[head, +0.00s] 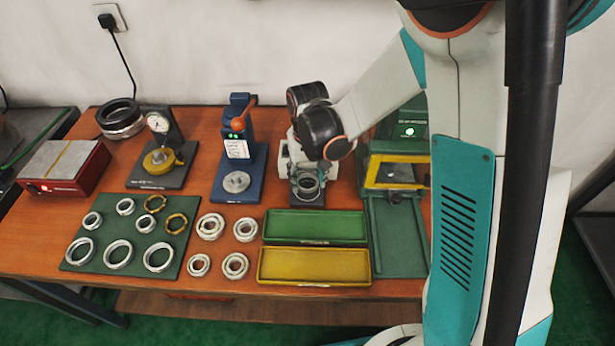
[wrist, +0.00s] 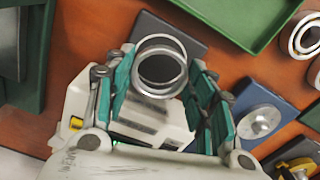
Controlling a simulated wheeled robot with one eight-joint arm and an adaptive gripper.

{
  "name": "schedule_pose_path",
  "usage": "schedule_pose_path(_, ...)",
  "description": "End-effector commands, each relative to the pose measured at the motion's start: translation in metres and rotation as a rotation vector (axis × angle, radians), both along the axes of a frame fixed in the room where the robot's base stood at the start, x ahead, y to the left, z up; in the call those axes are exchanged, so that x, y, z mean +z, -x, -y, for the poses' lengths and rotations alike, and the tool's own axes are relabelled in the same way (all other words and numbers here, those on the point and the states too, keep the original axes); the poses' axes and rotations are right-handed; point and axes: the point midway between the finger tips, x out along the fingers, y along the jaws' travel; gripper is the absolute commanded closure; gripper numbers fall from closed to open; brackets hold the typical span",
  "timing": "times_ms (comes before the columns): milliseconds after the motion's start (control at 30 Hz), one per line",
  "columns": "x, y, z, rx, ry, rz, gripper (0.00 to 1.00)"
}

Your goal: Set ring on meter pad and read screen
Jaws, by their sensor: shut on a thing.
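A silver bearing ring (wrist: 183,80) sits between the teal fingers of my gripper (wrist: 160,88) in the wrist view. My gripper is shut on it. In the head view my gripper (head: 307,172) is low at the back of the table, with the ring (head: 307,195) over a small dark pad (head: 307,204). The pad also shows beyond the ring in the wrist view (wrist: 190,40). I cannot tell whether the ring touches the pad. A pale meter body (wrist: 155,118) seems to stand behind it, mostly hidden by my gripper. No screen reading is legible.
A blue press (head: 238,160) stands left of my gripper, with a dial gauge stand (head: 165,178) further left. A green tray (head: 315,241) and a yellow tray (head: 313,281) lie in front. Loose bearings (head: 210,226) and a dark green mat with several rings (head: 75,268) lie front left.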

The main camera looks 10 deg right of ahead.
Motion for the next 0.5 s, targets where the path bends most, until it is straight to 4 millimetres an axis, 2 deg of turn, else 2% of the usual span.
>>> schedule_pose_path(500,-0.0054,0.0001,0.0,0.0,0.0,0.0,0.73)
